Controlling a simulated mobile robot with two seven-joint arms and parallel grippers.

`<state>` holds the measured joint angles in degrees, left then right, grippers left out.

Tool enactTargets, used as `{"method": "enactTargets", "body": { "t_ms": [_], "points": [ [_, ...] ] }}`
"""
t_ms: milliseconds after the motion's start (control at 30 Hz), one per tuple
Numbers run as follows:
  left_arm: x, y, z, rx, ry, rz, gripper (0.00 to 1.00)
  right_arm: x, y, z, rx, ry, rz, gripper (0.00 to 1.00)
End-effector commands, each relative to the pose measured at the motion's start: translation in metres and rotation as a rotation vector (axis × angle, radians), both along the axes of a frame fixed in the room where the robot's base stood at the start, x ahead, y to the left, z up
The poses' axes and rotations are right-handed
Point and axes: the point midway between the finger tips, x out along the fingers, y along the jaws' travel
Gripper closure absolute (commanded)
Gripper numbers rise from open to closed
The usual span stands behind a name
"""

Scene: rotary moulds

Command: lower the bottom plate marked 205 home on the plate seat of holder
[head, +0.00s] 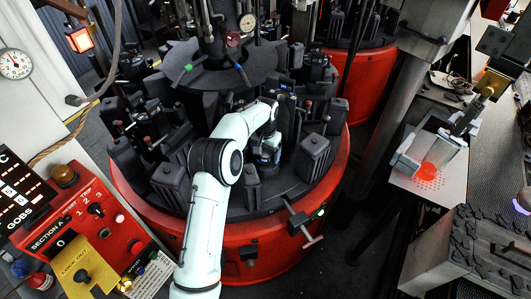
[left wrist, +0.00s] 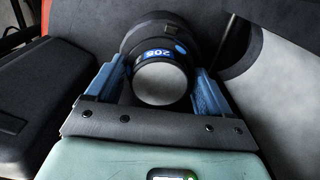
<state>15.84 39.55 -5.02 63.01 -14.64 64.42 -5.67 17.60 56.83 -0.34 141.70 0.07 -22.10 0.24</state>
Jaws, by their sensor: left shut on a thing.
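My left gripper (left wrist: 160,72) has its two blue fingers shut on the bottom plate (left wrist: 160,86). The plate is a dark round piece with a grey face and a blue label (left wrist: 158,53) that seems to read 205. Just beyond it in the left wrist view is a larger dark round body (left wrist: 150,28), which looks like the holder. The plate seat is hidden, and I cannot tell whether the plate touches it. In the head view my left gripper (head: 267,152) points down among the dark moulds, and the plate is too small to make out. My right gripper is not in view.
Dark mould blocks, such as one at the right (head: 312,153), stand close around my left gripper on the red-rimmed rotary table (head: 230,240). A red control box (head: 85,220) stands at the left. A bench with a glowing red spot (head: 428,170) is at the right.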

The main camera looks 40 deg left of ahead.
Motion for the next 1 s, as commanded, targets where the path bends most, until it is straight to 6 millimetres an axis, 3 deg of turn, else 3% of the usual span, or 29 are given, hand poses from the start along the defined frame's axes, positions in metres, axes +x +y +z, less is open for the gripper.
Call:
{"method": "enactTargets", "body": {
  "t_ms": [67,100,133,467,567,833,1000],
  "points": [
    [-0.004,-0.001,-0.01,-0.004,0.02,0.002,0.61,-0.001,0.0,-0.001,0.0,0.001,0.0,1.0],
    [-0.005,-0.001,-0.01,-0.004,0.02,0.002,0.06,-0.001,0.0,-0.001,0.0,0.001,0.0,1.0],
    [-0.005,-0.001,-0.011,-0.004,0.02,0.002,0.0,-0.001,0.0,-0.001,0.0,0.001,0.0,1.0],
    [-0.005,-0.003,-0.01,-0.008,0.023,-0.001,0.0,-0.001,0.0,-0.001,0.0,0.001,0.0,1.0],
    [-0.005,-0.003,0.002,-0.006,0.019,-0.001,0.0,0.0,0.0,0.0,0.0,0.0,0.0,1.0],
    [-0.004,0.001,0.054,0.002,0.001,0.004,0.0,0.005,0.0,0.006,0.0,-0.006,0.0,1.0],
    [-0.005,0.002,0.073,0.004,-0.002,0.006,0.0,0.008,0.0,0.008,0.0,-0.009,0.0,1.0]
  ]
}}
